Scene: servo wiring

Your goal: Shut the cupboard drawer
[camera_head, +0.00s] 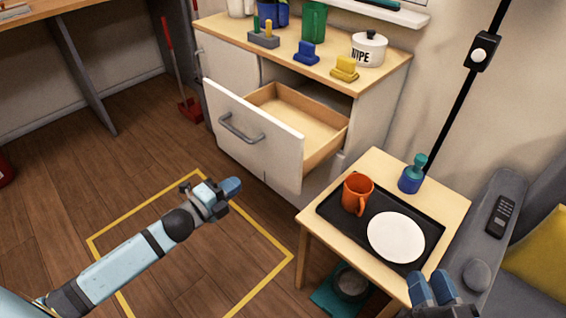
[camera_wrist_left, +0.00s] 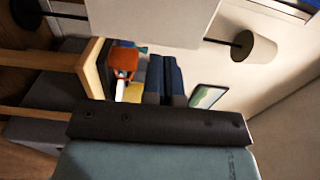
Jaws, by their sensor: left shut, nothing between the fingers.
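The cupboard (camera_head: 372,120) stands against the wall with its upper drawer (camera_head: 255,137) pulled well out. The drawer looks empty, with a pale wooden inside and a white front with a grey bar handle (camera_head: 241,130). My left gripper (camera_head: 236,186) is shut and empty, in front of and below the drawer front, apart from it. Its fingers (camera_wrist_left: 165,78) point ahead in the left wrist view, where a white panel (camera_wrist_left: 150,22), probably the drawer front, fills the top. My right gripper (camera_head: 432,288) is at the lower right, by the small table's front corner; its opening is unclear.
A small wooden table (camera_head: 378,163) with a black tray (camera_head: 333,208), orange mug (camera_head: 357,194) and white plate (camera_head: 396,237) stands right of the drawer. Jars and blocks stand on the cupboard top (camera_head: 225,27). The floor inside the yellow outline (camera_head: 115,232) is clear apart from my arm above it.

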